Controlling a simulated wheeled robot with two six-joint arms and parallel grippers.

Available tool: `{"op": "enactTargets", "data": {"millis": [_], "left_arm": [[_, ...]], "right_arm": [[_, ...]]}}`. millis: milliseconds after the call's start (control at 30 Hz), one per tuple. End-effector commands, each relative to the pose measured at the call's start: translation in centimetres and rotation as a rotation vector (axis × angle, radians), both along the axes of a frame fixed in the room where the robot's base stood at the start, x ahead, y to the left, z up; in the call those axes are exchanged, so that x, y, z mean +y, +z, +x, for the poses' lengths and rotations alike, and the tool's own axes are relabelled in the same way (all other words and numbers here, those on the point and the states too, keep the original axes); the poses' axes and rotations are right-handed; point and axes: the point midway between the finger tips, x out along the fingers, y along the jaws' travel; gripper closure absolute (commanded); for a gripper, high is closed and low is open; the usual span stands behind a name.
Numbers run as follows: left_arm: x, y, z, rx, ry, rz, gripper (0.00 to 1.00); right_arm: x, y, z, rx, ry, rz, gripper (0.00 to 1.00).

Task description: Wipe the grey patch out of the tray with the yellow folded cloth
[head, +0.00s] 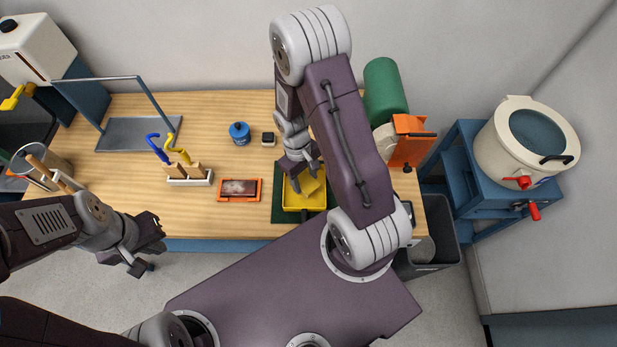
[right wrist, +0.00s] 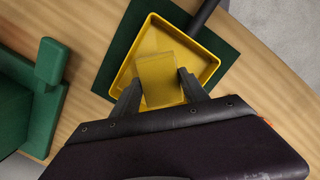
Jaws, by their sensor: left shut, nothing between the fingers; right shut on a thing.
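The yellow tray (head: 291,200) lies on a dark green mat (head: 280,215) at the front of the wooden table; the tray also shows in the right wrist view (right wrist: 207,53). My right gripper (head: 302,180) is shut on the yellow folded cloth (head: 312,184), over the tray. In the right wrist view the cloth (right wrist: 158,75) sits between the fingers; I cannot tell whether it touches the tray floor. No grey patch shows; the cloth and gripper hide part of the floor. My left gripper (head: 154,240) is shut and empty, in front of the table's left part.
An orange-framed block (head: 239,189) lies left of the mat.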

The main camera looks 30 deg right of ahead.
Motion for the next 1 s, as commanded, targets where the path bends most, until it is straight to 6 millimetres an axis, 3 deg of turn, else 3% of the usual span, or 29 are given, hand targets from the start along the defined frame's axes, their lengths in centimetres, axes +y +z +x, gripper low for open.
{"op": "enactTargets", "data": {"millis": [200, 567, 1000], "left_arm": [[0.0, 0.5, 0.0, 0.0, 0.0, 0.0, 1.0], [0.0, 0.7, 0.0, 0.0, 0.0, 0.0, 1.0], [0.0, 5.4, 0.0, 0.0, 0.0, 0.0, 1.0]], "right_arm": [[1.7, 0.2, 1.0, 0.0, 0.002, 0.0, 1.0], [1.9, 0.3, 1.2, 0.0, 0.0, 0.0, 1.0], [1.9, 5.5, 1.1, 0.0, 0.001, 0.0, 1.0]]}}
